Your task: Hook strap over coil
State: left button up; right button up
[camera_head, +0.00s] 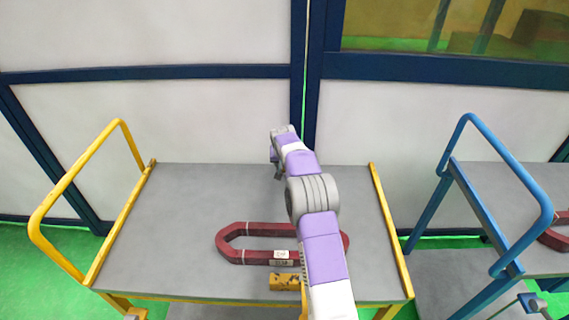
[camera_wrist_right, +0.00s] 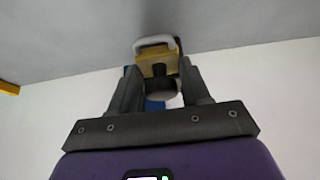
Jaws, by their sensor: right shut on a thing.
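The dark red coil (camera_head: 258,259), a long loop with pointed ends and white labels, lies flat on the grey table, its right part hidden behind my right arm. My right gripper (camera_wrist_right: 160,80) is shut on a yellow piece (camera_wrist_right: 157,66) with a pale grey loop (camera_wrist_right: 155,41) at its far end. A dark rounded part sits between the fingers below it. In the head view the gripper (camera_head: 278,173) is small, near the table's back edge and beyond the coil; what it holds is not clear there. I cannot tell whether the loop is the strap. My left gripper is not in view.
A worn yellow block (camera_head: 284,282) lies near the table's front edge. The grey table (camera_head: 180,200) has yellow rails at both sides and is clear on the left. A second table (camera_head: 500,195) with a blue rail stands at right; a white wall is behind.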

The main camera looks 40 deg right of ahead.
jog(key=shift+s+a+f+b, duration=0.1)
jog(key=shift+s+a+b, duration=0.25)
jog(key=shift+b, duration=0.3)
jog(key=shift+s+a+b, duration=0.5)
jog(key=shift+s+b, duration=0.2)
jog(key=shift+b, duration=0.2)
jog(key=shift+s+a+b, duration=0.95)
jog(key=shift+s+b, duration=0.15)
jog(key=shift+b, duration=0.1)
jog(key=shift+s+a+b, duration=0.3)
jog(key=shift+s+a, duration=0.65)
jog(key=shift+s, duration=0.15)
jog(key=shift+s+a, duration=1.25)
jog(key=shift+s, duration=0.25)
jog(key=shift+s+a, duration=1.2)
jog(key=shift+s, duration=0.25)
jog(key=shift+s+a, duration=1.25)
jog(key=shift+s, duration=0.25)
jog(key=shift+s+a, duration=1.95)
jog(key=shift+s, duration=0.35)
jog(key=shift+s+a, duration=1.9)
jog(key=shift+s, duration=0.4)
jog(key=shift+s+a, duration=1.95)
jog(key=shift+s, duration=0.35)
jog(key=o, duration=1.6)
